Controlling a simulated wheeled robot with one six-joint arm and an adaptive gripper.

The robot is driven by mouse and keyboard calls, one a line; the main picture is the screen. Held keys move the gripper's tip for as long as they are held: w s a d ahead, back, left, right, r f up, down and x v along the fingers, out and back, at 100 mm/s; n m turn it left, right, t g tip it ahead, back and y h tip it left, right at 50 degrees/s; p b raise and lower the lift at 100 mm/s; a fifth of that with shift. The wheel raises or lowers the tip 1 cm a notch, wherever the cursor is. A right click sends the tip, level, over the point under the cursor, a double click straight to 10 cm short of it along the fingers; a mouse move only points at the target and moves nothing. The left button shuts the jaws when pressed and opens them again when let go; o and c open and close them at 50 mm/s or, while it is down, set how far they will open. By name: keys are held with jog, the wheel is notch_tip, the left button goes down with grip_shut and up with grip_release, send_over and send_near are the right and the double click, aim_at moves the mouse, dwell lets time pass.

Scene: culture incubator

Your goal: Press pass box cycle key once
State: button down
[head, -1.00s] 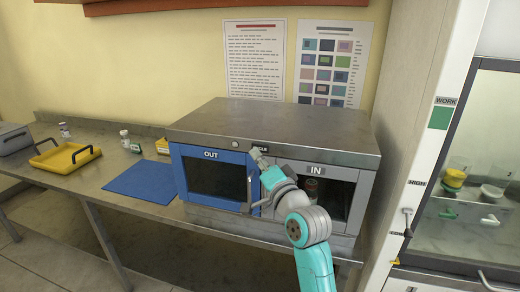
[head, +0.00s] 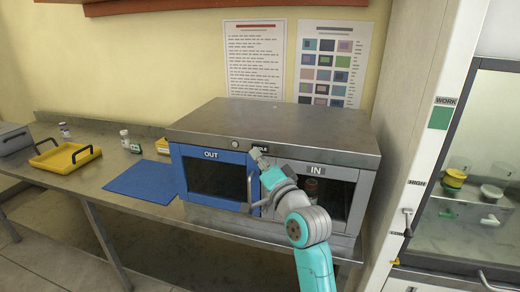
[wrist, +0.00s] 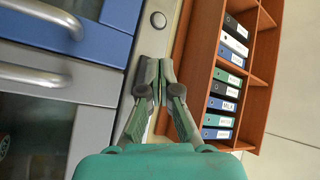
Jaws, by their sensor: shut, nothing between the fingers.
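The pass box (head: 280,118) is a grey metal cabinet on the bench, with a blue OUT door (head: 211,155) and a grey IN door (head: 316,170). A dark CYCLE label (head: 262,148) on its upper front strip is partly covered by my gripper (head: 256,154). A round silver button (head: 235,142) sits left of it; it also shows in the wrist view (wrist: 158,20), apart from the fingers.
Door handles (wrist: 35,77) jut out close to my gripper. A brown-capped bottle (head: 312,188) shows behind the IN front. On the bench to the left are a blue mat (head: 146,181), a yellow tray (head: 62,160) and small bottles. A hood (head: 480,180) stands at right.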

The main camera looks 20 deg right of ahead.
jog(key=shift+w+d, duration=0.15)
jog(key=shift+w+d, duration=0.1)
jog(key=shift+w, duration=0.1)
jog(key=shift+w+d, duration=0.2)
jog(key=shift+w, duration=0.1)
dwell(0.8)
jog(key=shift+s, duration=0.1)
jog(key=shift+s+a, duration=0.45)
jog(key=shift+s, duration=0.1)
dwell(0.3)
jog(key=s+a, duration=0.1)
jog(key=s, duration=0.1)
jog(key=s+a, duration=0.2)
dwell(0.4)
dwell(0.6)
